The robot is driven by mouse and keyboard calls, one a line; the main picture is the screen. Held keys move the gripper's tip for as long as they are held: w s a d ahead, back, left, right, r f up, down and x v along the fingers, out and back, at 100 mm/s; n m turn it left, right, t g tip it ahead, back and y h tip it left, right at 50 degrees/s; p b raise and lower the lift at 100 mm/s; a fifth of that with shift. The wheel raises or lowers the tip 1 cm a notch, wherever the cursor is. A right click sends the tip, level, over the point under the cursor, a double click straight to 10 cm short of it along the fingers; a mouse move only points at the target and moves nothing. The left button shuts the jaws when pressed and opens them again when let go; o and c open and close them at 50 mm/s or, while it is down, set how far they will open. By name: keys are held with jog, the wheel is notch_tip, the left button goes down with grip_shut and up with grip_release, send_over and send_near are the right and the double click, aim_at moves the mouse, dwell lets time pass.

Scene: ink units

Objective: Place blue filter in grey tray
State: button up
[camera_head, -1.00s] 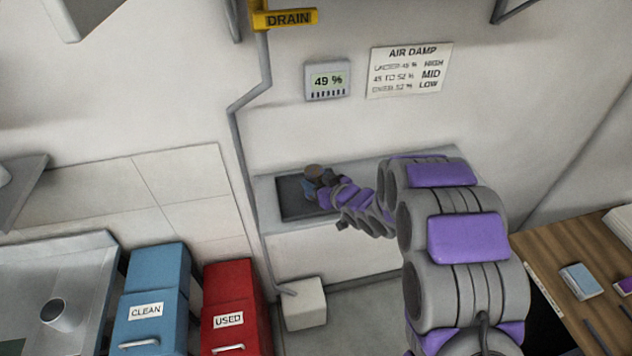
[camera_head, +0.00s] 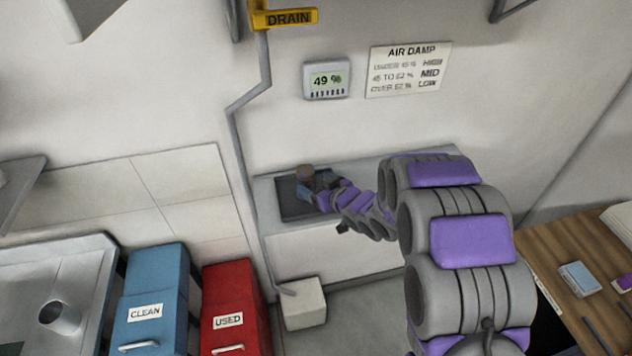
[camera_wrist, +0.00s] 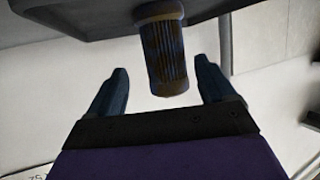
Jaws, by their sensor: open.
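A ribbed cylindrical filter (camera_wrist: 163,45) stands between my open fingers in the wrist view. It looks brown with blue tints, and a gap shows on each side of it. In the head view, its brown round end (camera_head: 305,172) shows above my gripper (camera_head: 308,187), over the dark grey tray (camera_head: 288,208) on the back counter. The tray's dark edge (camera_wrist: 90,25) crosses the top of the wrist view. My gripper (camera_wrist: 160,68) is open around the filter. My gripper and arm hide part of the tray, and I cannot tell exactly where the filter's base rests.
A blue CLEAN bin (camera_head: 150,300) and a red USED bin (camera_head: 232,300) stand at lower left. A meter (camera_head: 327,80) on the wall reads 49 %. The AIR DAMP chart (camera_head: 408,70) hangs beside it. A wooden table (camera_head: 575,250) is at right.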

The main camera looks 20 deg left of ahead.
aim_at(310, 182)
jog(key=s+d+r, duration=0.1)
jog(key=s+d, duration=0.1)
jog(key=shift+s+r, duration=0.4)
jog(key=s+d+r+m+h, duration=0.2)
jog(key=s+d+h, duration=0.15)
jog(key=d, duration=0.65)
jog(key=s+d+r+m+g+h, duration=0.1)
jog(key=s+d+r+m+h, duration=0.2)
jog(key=d, duration=0.8)
jog(key=s+d+r+m+h, duration=0.2)
jog(key=d+h, duration=0.3)
jog(key=d, duration=0.5)
jog(key=s+r+m+g, duration=0.1)
jog(key=s+r+g, duration=0.15)
jog(key=s, duration=0.75)
jog(key=s+d+r+m+g, duration=0.15)
jog(key=s+g, duration=0.25)
jog(key=s, duration=0.6)
jog(key=s+r+m+g, duration=0.1)
jog(key=s+g, duration=0.2)
jog(key=s, duration=0.8)
jog(key=w+b+x, duration=0.2)
jog(key=b+x, duration=0.7)
jog(key=shift+a+f, duration=0.45)
jog(key=shift+a, duration=0.1)
